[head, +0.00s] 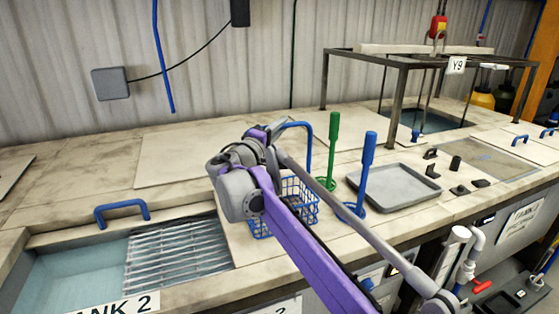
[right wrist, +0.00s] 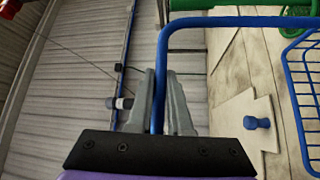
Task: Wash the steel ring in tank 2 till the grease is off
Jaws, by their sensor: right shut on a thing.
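Tank 2 (head: 65,280) is at the lower left in the head view, holding pale blue water, with a slatted metal grate (head: 175,258) at its right side. A blue wire basket (head: 298,208) with a tall handle is right of the tank, partly hidden by my arm; it also shows at the right of the right wrist view (right wrist: 303,95). My right gripper (head: 274,134) is shut on the basket's handle (right wrist: 158,60). I cannot tell whether the basket touches the counter. I do not see the steel ring; the basket's inside is mostly hidden. My left gripper is not in view.
A green-handled tool (head: 332,150) and a blue-handled tool (head: 366,170) stand upright beside the basket. A grey tray (head: 394,187) lies to their right. A metal frame (head: 400,85) labelled Y9 stands over another tank at the back right. A blue handle (head: 122,213) sits behind tank 2.

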